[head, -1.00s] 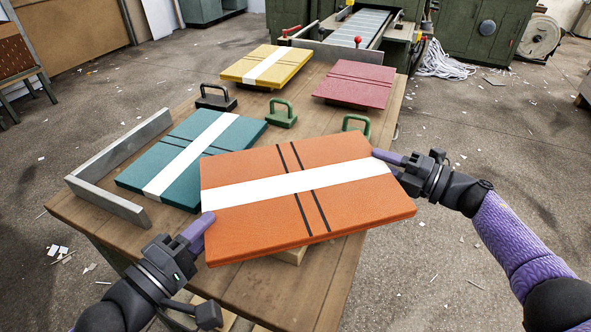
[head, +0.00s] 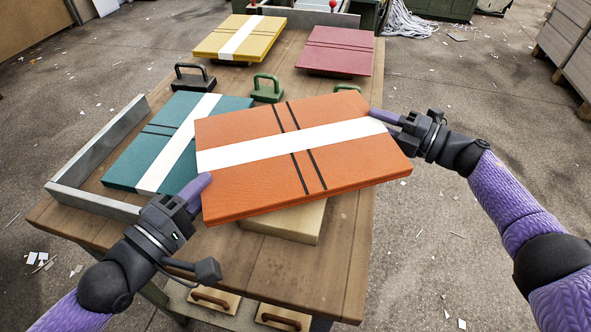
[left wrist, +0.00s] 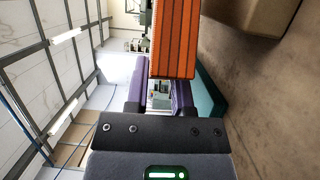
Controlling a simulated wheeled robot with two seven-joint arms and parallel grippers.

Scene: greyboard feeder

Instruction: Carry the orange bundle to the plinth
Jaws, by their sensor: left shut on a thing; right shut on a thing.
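The orange bundle (head: 262,187), with a white band and two dark straps, is held in the air between my two grippers, slightly tilted. My left gripper (head: 204,184) is shut on its near left edge. My right gripper (head: 374,115) is shut on its far right edge. In the left wrist view the orange bundle (left wrist: 175,40) shows edge-on at the left gripper's purple fingers (left wrist: 160,88). A pale wooden block (head: 290,222), possibly the plinth, stands on the table below the bundle and is partly hidden by it.
A teal bundle (head: 160,165) lies at left inside a metal corner fence (head: 95,203). Yellow (head: 215,42) and dark red (head: 337,52) bundles lie at the back. Black (head: 193,78) and green (head: 267,88) handled weights stand between. The table's (head: 335,280) front right is bare.

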